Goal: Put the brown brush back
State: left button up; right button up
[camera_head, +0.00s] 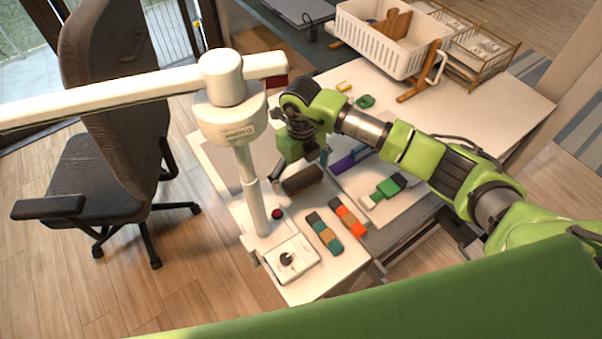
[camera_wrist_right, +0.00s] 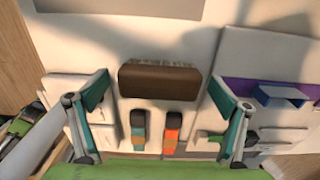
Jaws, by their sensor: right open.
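The brown brush (camera_head: 302,180) lies on the white table beside the white column. In the right wrist view the brush (camera_wrist_right: 160,82) lies crosswise, its bristle edge towards the top of the picture. My right gripper (camera_head: 298,168) is open above the brush. In the right wrist view its two teal fingers (camera_wrist_right: 158,90) are spread wide, one on each side of the brush, and nothing is held. I cannot tell how far the fingertips are above the table. My left gripper is not in view.
A white column machine (camera_head: 250,185) with a long horizontal arm stands close left. Teal-tan (camera_head: 323,232) and orange-dark (camera_head: 347,216) strips lie in front. A pale board (camera_head: 395,205) with purple and green pieces lies right. A white basket (camera_head: 385,45) stands behind; the table's right side is clear.

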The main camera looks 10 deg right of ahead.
aim_at(301, 175)
notch_tip(301, 175, up, 12)
jog(key=b, duration=0.2)
jog(key=shift+f, duration=0.15)
jog(key=shift+f, duration=0.1)
dwell(0.4)
